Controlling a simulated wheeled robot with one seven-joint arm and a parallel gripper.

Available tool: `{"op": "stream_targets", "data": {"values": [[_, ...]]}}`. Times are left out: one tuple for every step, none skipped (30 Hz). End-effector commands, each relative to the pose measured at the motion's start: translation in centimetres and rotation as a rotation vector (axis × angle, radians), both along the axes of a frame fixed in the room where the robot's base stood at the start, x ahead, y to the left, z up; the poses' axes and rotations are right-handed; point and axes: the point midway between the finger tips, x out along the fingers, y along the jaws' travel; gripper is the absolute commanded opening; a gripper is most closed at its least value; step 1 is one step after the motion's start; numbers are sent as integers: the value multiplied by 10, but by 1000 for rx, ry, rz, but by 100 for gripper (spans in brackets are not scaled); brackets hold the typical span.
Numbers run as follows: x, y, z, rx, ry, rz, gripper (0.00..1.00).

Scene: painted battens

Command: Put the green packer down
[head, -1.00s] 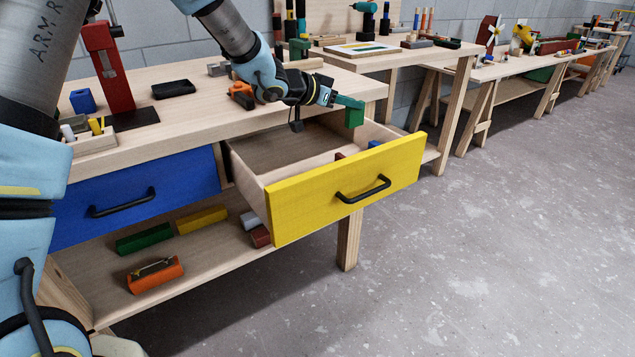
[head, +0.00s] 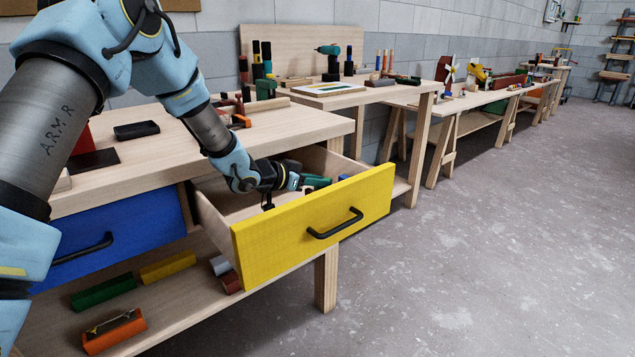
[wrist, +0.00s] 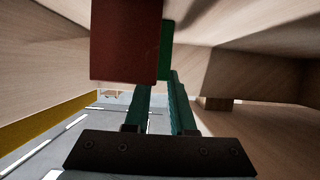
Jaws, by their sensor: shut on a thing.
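My gripper (head: 316,182) is down inside the open yellow-fronted drawer (head: 310,218), near its right end. In the wrist view the two teal fingers (wrist: 160,103) are shut on the green packer (wrist: 166,50). Only a strip of the packer shows there, beside a dark red block (wrist: 125,42) that covers much of it. In the head view the packer cannot be told clearly from the fingers. Whether it touches the drawer floor cannot be told.
A blue piece (head: 344,177) lies in the drawer right of my gripper. The drawer's walls and front stand close around my gripper. The bench top (head: 290,122) is above and behind. A closed blue drawer (head: 110,240) is to the left.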

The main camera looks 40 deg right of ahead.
Motion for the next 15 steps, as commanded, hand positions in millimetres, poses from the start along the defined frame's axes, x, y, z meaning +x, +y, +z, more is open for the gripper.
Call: {"op": "stream_targets", "data": {"values": [[0, 0, 1, -2, -1, 1, 0], [0, 0, 1, -2, -1, 1, 0], [0, 0, 1, -2, -1, 1, 0], [0, 0, 1, -2, -1, 1, 0], [0, 0, 1, -2, -1, 1, 0], [0, 0, 1, -1, -1, 1, 0], [0, 0, 0, -1, -1, 1, 0], [0, 0, -1, -1, -1, 1, 0], [0, 0, -2, -1, -1, 1, 0], [0, 0, -1, -1, -1, 1, 26], [0, 0, -1, -1, -1, 1, 30], [0, 0, -1, -1, -1, 1, 34], [0, 0, -1, -1, -1, 1, 38], [0, 0, -1, -1, -1, 1, 41], [0, 0, -1, -1, -1, 1, 45]]}}
